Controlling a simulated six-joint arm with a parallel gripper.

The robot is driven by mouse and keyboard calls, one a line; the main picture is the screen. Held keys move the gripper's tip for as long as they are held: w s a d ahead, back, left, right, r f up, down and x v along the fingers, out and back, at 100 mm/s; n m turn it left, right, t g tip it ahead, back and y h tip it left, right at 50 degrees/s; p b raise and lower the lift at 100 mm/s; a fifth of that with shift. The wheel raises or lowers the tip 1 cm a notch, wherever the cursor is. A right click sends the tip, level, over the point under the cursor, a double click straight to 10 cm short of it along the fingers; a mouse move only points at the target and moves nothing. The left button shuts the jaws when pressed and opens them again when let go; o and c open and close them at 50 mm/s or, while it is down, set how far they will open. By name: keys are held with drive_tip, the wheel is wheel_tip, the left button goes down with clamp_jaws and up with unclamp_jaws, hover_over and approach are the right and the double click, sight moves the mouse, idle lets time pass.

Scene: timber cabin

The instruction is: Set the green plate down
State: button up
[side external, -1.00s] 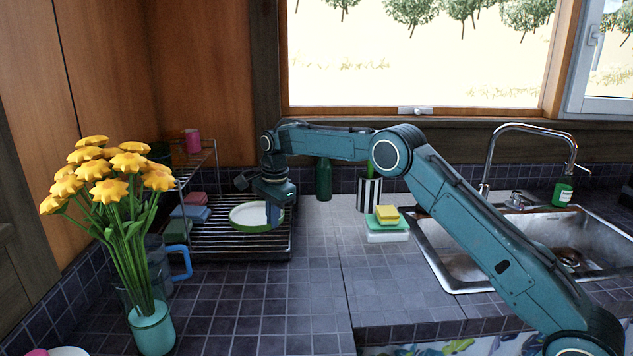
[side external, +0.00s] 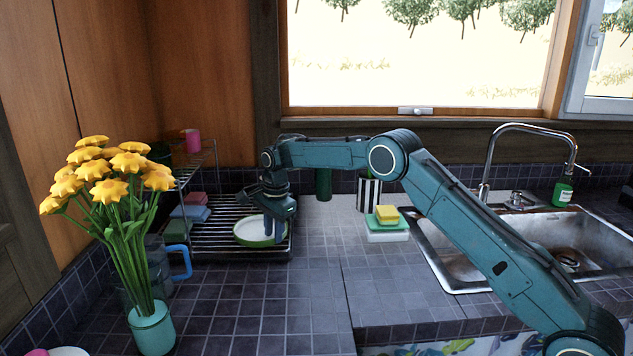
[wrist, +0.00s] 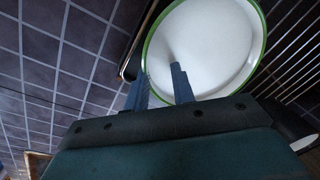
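The green plate (side external: 252,231), white inside with a green rim, lies flat or nearly so on the wire dish rack (side external: 210,243), near its right side. In the wrist view the plate (wrist: 205,45) fills the upper middle. My gripper (side external: 274,238) points down at the plate's right edge. Its two fingers (wrist: 160,78) stand apart, one over the plate and one outside it, with the green rim running between them. A gap shows between the fingers and the rim, so the gripper looks open.
Stacked cloths or sponges (side external: 190,212) and a wire shelf with a pink cup (side external: 192,140) stand left of the plate. A flower vase (side external: 152,328) is at front left. A green bottle (side external: 323,184), striped pot (side external: 369,194) and sponges (side external: 387,220) stand right.

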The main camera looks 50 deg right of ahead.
wheel_tip(320, 180, up, 12)
drive_tip(key=s, duration=0.1)
drive_tip(key=shift+s, duration=0.2)
idle(0.7)
drive_tip(key=shift+r, duration=0.15)
idle(0.3)
